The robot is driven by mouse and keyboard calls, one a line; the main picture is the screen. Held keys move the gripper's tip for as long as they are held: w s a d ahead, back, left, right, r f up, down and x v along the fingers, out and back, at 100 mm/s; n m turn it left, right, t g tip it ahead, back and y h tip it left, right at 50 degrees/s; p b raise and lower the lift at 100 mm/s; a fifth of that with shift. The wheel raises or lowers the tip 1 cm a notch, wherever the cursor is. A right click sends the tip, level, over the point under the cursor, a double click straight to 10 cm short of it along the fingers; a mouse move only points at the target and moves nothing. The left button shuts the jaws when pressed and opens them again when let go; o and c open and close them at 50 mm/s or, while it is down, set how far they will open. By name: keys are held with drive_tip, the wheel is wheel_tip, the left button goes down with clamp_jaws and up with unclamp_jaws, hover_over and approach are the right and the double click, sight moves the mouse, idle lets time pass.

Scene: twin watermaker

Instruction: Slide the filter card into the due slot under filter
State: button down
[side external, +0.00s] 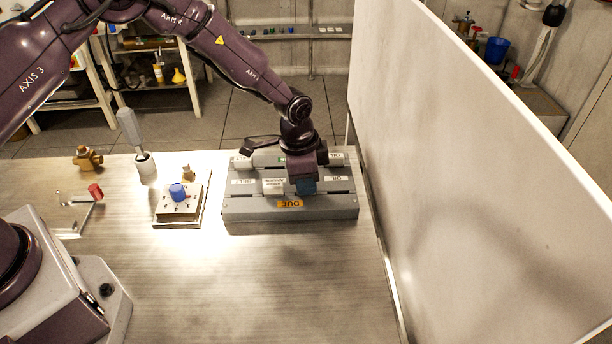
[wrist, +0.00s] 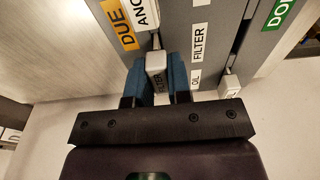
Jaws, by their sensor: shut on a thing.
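My gripper (wrist: 160,72) is shut on the filter card (wrist: 156,62), a pale tab lettered FILTER between its two blue fingers. In the side view my gripper (side external: 306,186) is low over the right part of the grey card rack (side external: 250,211), and the card is hidden there. The orange DUE label (wrist: 125,30) is on the rack's front edge, also seen in the side view (side external: 290,204). A white FILTER label (wrist: 198,43) shows on the rack. I cannot tell how deep the card sits in a slot.
Another pale card tab (wrist: 230,83) stands in the rack near the OIL label. A dial box with a blue knob (side external: 178,192) is left of the rack. A tall white panel (side external: 470,170) rises close on the right. The front table area is clear.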

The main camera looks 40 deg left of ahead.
drive_tip(key=shift+f, duration=0.45)
drive_tip(key=c, duration=1)
unclamp_jaws()
drive_tip(key=shift+r, duration=0.1)
drive_tip(key=r, duration=0.8)
drive_tip(key=s+a+r, duration=0.1)
drive_tip(key=r, duration=0.3)
drive_tip(key=shift+r, duration=0.4)
